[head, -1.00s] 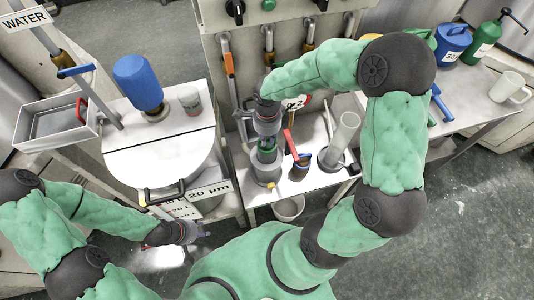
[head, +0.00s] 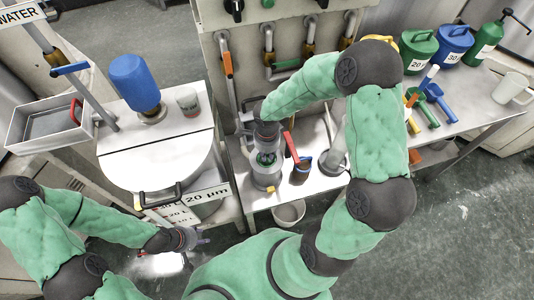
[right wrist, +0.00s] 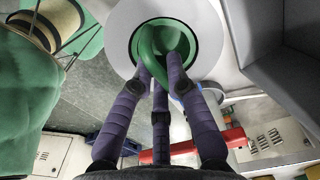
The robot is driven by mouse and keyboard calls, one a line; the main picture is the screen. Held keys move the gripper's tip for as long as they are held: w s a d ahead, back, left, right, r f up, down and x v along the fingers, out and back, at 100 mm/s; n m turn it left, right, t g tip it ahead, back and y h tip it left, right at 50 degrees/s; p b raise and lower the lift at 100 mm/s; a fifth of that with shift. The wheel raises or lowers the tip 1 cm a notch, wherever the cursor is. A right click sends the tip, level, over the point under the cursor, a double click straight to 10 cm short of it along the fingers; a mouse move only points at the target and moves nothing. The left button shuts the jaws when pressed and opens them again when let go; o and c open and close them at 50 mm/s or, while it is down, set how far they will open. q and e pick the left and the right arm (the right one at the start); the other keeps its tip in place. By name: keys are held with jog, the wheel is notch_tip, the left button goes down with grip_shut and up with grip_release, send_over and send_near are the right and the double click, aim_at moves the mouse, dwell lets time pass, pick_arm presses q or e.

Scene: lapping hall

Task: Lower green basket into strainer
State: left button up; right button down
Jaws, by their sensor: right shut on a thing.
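The green basket (head: 265,159) sits inside the mouth of the grey cylindrical strainer (head: 266,180), which stands upright on the middle bench. In the right wrist view the basket (right wrist: 150,62) lies within the strainer's pale round rim (right wrist: 118,38). My right gripper (head: 266,146) is above the strainer and shut on the basket's upper green part. In the right wrist view its fingers (right wrist: 163,72) reach to the green part. The basket's lower part is hidden inside the strainer. My left gripper (head: 196,239) is low at the left, away from the strainer; its fingers are too small to read.
A red-handled dark vessel (head: 300,170) stands close right of the strainer. A pale cylinder (head: 334,158) is partly behind my right arm. A grey bucket (head: 289,213) sits below the bench edge. Pipes and valves (head: 272,58) rise behind. A round lapping table (head: 155,160) is left.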

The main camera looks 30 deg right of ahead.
jog(key=shift+f, duration=0.1)
jog(key=shift+f, duration=0.1)
jog(key=c, duration=1.2)
grip_release()
